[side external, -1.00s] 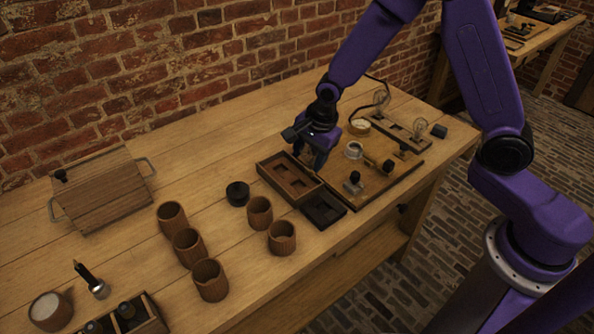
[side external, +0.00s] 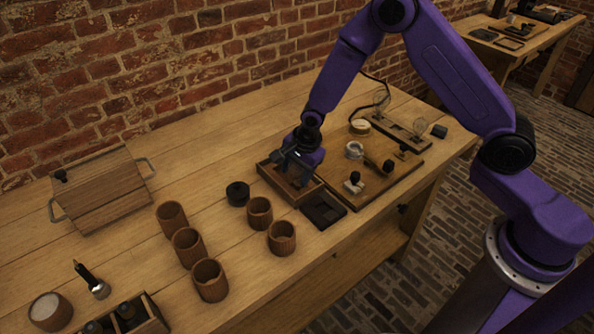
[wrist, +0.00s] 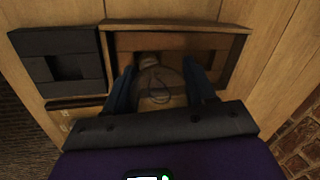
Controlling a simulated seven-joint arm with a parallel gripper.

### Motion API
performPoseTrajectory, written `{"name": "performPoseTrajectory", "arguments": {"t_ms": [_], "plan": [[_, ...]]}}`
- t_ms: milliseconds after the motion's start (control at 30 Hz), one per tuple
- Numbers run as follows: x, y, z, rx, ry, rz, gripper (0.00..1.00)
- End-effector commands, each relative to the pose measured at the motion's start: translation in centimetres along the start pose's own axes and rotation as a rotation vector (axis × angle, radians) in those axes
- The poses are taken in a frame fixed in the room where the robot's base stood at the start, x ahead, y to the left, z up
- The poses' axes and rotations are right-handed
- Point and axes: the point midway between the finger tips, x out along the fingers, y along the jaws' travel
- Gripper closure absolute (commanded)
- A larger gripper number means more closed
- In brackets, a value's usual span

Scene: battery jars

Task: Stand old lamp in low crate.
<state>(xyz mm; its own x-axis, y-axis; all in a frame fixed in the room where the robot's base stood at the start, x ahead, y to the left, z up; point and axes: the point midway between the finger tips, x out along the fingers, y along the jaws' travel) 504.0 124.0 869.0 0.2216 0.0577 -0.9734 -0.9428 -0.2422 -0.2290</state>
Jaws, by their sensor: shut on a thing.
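The low crate (side external: 264,172) is a shallow brown wooden tray with recesses, near the middle of the bench in the side view. Its rim also shows in the wrist view (wrist: 175,26). My gripper (side external: 294,180) is low over the crate, fingers pointing down. In the wrist view my gripper (wrist: 161,88) is shut on the old lamp (wrist: 154,92), a clear glass bulb with a darker cap end between the two blue fingers. The lamp is hidden by the fingers in the side view. I cannot tell whether it touches the crate floor.
A dark tray (side external: 324,208) adjoins the crate. To the right is a wooden board (side external: 375,188) with terminals, a coil and glass bulbs. Several wooden cups (side external: 187,244) and a black round piece (side external: 238,193) stand to the left. The bench behind the crate is clear.

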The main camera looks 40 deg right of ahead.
Motion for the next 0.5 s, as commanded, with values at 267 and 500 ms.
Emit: {"name": "performPoseTrajectory", "arguments": {"t_ms": [267,500], "plan": [[0.30,0.10,-0.02,0.000,0.001,0.001,0.25],[0.29,0.10,-0.02,0.000,0.001,0.001,0.19]]}}
